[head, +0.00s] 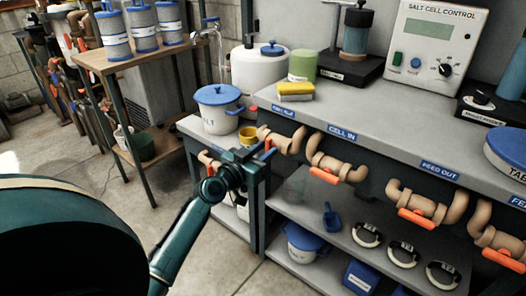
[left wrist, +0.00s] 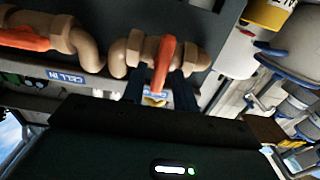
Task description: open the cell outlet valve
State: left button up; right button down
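The leftmost bench valve (head: 287,139) is a tan pipe fitting with an orange handle (head: 269,147), under a blue label (head: 283,111) too small to read surely. In the left wrist view its orange handle (left wrist: 162,66) stands crosswise to the tan pipe (left wrist: 128,55). My left gripper (head: 246,161) is at this handle. In the wrist view its two dark fingers (left wrist: 160,88) stand either side of the handle, with a gap visible, so it looks open around it. My right gripper is out of view.
To the right are the CELL IN valve (head: 324,174) and the FEED OUT valve (head: 417,217), their orange handles along the pipes. The bench top (head: 385,115) is above; a lower shelf (head: 345,225) holds a scoop and clamp rings. A salt pot (head: 219,112) stands left. Floor is clear in front.

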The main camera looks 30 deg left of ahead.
pick_arm(q)
grip_shut()
jog(key=shift+n, duration=0.4)
jog(key=n, duration=0.3)
jog(key=shift+a, duration=0.1)
jog(key=n, duration=0.4)
jog(key=n+p, duration=0.1)
jog(key=n, duration=0.8)
jog(key=shift+a+f+n, duration=0.3)
jog(key=shift+n, duration=0.4)
